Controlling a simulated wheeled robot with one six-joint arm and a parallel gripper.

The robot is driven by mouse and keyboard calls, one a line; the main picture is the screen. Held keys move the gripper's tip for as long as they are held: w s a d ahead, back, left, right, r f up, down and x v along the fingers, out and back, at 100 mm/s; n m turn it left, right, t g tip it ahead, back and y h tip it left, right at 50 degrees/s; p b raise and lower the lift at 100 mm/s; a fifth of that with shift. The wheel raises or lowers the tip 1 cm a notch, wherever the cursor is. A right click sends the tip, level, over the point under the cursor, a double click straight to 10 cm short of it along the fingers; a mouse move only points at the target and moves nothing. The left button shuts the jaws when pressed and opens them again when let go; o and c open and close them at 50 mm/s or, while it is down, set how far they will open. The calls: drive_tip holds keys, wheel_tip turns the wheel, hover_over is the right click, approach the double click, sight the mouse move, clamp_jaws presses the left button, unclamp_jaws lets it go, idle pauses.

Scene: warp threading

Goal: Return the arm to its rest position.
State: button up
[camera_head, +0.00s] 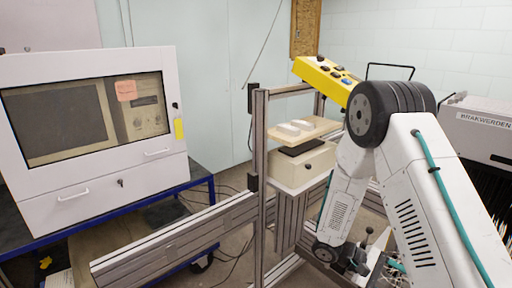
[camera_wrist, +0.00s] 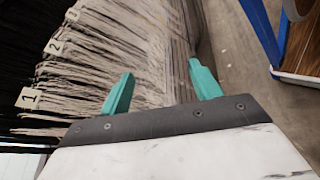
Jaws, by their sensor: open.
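My gripper (camera_wrist: 161,84) shows in the wrist view with its two teal fingers spread apart and nothing between them. Behind and to the left of the fingers hang bundles of pale and dark warp threads (camera_wrist: 100,65); I cannot tell whether the fingers touch them. Small numbered tags sit on the bundles, among them tag 1 (camera_wrist: 29,98) and tag 2 (camera_wrist: 54,47). In the head view my white arm (camera_head: 440,200) bends down at the right, and its far end is low down and partly hidden.
A white cabinet (camera_head: 30,205) with a screen stands on a blue-framed table at the left. An aluminium frame (camera_head: 260,180) with a shelf and a yellow button box (camera_head: 322,78) stands behind my arm. A machine marked BRAKWERDEN (camera_head: 485,135) is at the right.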

drive_tip(key=s+a+r+m+t+y, duration=0.1)
drive_tip(key=s+a+r+t+y, duration=0.2)
drive_tip(key=r, duration=0.6)
drive_tip(key=s+a+r+m+t+y, duration=0.1)
drive_tip(key=s+a+r+t+y, duration=0.2)
drive_tip(key=s+a+r+y, duration=0.2)
drive_tip(key=s+a+r+m+t+y, duration=0.1)
drive_tip(key=s+a+r+t+y, duration=0.2)
drive_tip(key=s+r, duration=0.6)
drive_tip(key=shift+a+r+y, duration=0.8)
drive_tip(key=shift+a+r, duration=0.55)
drive_tip(key=shift+r, duration=1.55)
